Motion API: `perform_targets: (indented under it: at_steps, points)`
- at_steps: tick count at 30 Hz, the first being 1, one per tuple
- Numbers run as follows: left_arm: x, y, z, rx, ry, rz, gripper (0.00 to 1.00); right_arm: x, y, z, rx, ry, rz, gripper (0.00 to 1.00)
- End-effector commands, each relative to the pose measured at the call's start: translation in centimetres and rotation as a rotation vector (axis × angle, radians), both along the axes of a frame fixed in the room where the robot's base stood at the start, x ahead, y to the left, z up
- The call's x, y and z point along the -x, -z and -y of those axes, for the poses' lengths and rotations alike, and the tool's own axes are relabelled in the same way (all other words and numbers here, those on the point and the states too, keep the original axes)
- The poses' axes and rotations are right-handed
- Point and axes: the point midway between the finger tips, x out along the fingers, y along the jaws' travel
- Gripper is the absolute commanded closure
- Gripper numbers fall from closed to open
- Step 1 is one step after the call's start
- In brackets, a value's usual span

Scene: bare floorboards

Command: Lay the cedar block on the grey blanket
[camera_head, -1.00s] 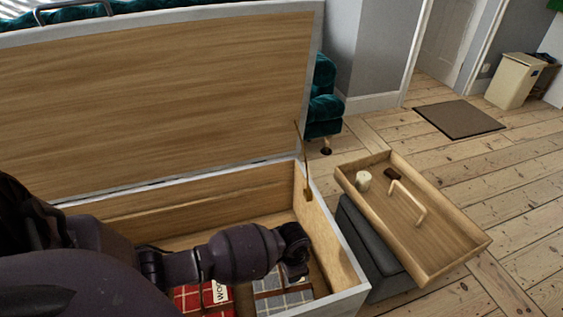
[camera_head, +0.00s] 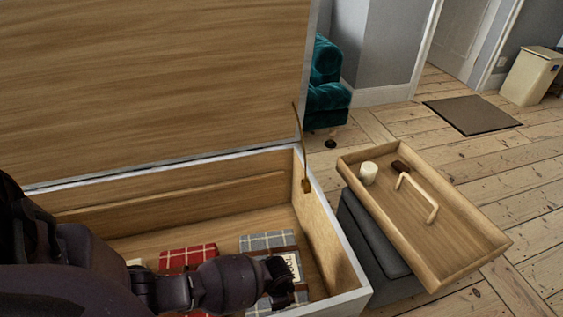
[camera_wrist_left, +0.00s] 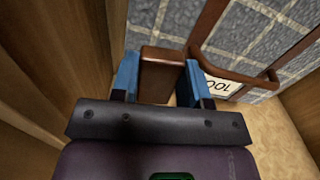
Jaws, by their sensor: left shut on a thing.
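The cedar block (camera_wrist_left: 158,78) is a small reddish-brown block, held between the blue fingertips of my left gripper (camera_wrist_left: 162,85). In the head view my left gripper (camera_head: 283,282) is low inside the open chest, over the right part of its floor; the block is hidden there. The grey blanket (camera_head: 262,241) is a folded plaid with brown straps and a white label, lying in the chest at the right. It also shows in the wrist view (camera_wrist_left: 237,35), just beyond and right of the block. Whether the block touches it I cannot tell. My right gripper is out of view.
The chest (camera_head: 330,215) has its lid raised at the back. A red plaid blanket (camera_head: 188,257) lies left of the grey one, partly behind my arm. A wooden tray (camera_head: 465,235) with a white candle (camera_head: 368,172), a small dark-brown item (camera_head: 400,165) and a handle sits outside, right.

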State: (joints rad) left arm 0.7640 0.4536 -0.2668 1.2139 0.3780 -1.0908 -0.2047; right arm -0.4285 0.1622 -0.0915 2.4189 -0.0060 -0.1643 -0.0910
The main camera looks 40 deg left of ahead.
Motion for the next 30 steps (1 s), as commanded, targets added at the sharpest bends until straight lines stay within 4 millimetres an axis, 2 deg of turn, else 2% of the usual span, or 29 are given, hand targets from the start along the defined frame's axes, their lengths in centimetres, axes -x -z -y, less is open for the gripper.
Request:
perform_targets:
  at_steps: [5,12,28,29,30]
  points:
    - [0.1,1.3,0.0,0.0,-0.001,-0.002,0.81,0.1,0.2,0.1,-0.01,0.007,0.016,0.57]
    - [0.2,4.5,0.0,0.0,-0.001,-0.006,0.81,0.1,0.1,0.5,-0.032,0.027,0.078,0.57]
    - [-0.2,5.0,0.0,0.0,0.0,0.002,0.81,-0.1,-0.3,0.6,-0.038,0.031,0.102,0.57]
    - [-0.2,5.0,0.0,0.0,0.0,0.002,0.56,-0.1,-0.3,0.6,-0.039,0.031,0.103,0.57]
    - [-0.2,5.0,0.0,0.001,0.0,0.003,0.49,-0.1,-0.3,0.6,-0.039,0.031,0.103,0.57]
